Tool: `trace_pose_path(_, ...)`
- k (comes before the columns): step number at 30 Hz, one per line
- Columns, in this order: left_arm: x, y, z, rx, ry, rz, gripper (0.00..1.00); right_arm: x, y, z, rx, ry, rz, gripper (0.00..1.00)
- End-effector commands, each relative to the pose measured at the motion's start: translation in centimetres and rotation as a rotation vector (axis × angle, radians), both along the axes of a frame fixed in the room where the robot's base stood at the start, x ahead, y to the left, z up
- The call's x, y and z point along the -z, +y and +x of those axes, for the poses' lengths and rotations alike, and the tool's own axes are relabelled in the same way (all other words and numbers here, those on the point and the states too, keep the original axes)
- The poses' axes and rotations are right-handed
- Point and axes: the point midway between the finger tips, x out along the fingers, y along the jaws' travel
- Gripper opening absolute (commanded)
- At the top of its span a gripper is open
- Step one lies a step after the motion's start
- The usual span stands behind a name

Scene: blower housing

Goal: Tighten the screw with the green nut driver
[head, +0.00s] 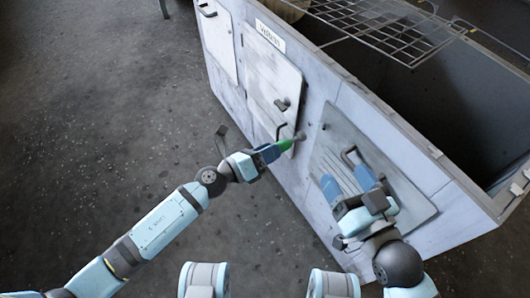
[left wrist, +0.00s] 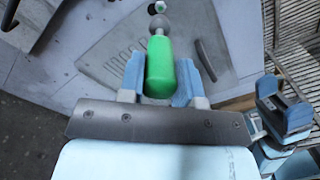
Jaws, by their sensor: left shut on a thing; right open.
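The green nut driver (head: 286,145) is held by its handle in my left gripper (head: 268,153), whose blue fingers are shut on it. In the left wrist view, the driver (left wrist: 160,70) lies between the fingers with its grey round end pointing away. A small light hex-headed screw (left wrist: 160,6) shows just beyond that end; I cannot tell if they touch. My left gripper hides part of the handle. My right gripper (head: 347,183) is open and empty, in front of the right cabinet panel; it also shows in the left wrist view (left wrist: 285,112).
The pale metal housing (head: 225,95) has a middle door (head: 270,75) with a dark handle and a vented right panel (head: 400,200) with a handle. A wire rack (head: 385,25) lies across the open top. The dark floor at left (head: 90,110) is clear.

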Motion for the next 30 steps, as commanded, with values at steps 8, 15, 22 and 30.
trace_pose_path(8,-0.1,-2.3,1.6,0.002,0.000,-0.001,0.03,0.2,-0.1,0.0,0.001,0.008,-0.005,0.72)
trace_pose_path(15,-0.1,-3.4,2.4,0.001,0.000,-0.002,0.03,0.4,-0.1,0.0,0.004,0.021,-0.013,0.72)
trace_pose_path(22,0.0,-3.7,2.6,0.001,0.001,-0.001,0.03,0.6,-0.2,-0.1,0.004,0.024,-0.015,0.72)
trace_pose_path(30,-0.1,-3.7,2.7,0.002,0.000,-0.001,0.03,0.6,-0.2,-0.1,0.005,0.027,-0.017,0.72)
